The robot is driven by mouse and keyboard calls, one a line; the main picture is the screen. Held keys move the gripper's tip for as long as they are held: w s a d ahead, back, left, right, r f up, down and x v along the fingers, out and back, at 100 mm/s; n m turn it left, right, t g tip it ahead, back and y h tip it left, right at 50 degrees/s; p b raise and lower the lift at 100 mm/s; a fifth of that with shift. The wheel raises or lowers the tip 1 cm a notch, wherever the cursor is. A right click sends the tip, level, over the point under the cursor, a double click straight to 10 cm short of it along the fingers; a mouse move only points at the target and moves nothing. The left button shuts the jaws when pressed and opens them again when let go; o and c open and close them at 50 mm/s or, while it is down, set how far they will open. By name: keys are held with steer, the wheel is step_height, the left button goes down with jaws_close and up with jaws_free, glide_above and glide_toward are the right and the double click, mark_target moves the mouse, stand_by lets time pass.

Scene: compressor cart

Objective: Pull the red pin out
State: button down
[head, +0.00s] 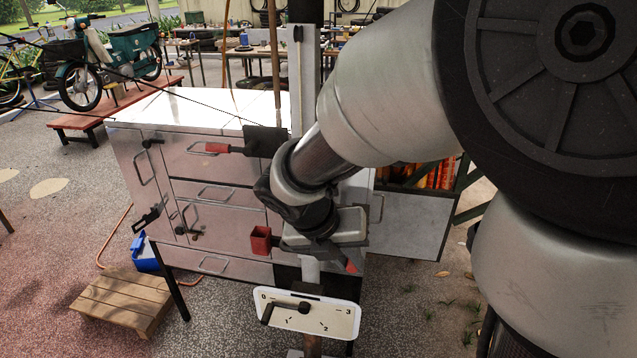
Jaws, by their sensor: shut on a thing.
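My gripper (322,240) is at the upright post just above the white dial plate, with its jaws mostly hidden behind its own wrist. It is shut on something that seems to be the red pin. A red block-like end (261,240) shows just left of the gripper. A smaller slanted red piece (350,266) shows below its right side. I cannot tell whether both belong to the pin, nor how deep the pin sits. A separate red-handled dark rod (218,148) lies further up at a dark plate (265,140).
The white dial plate (309,313) with a black pointer is close below my gripper. A pale drawer cabinet (215,195) stands behind. A wooden step (125,300) and a blue box (143,250) are on the floor at left. Open floor lies at lower left.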

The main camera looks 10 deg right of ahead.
steer(key=shift+s+a+p, duration=0.2)
steer(key=shift+s+a, duration=0.1)
steer(key=shift+s, duration=0.55)
steer(key=shift+s+a+p, duration=0.15)
steer(key=shift+s+a, duration=0.1)
steer(key=shift+s, duration=0.6)
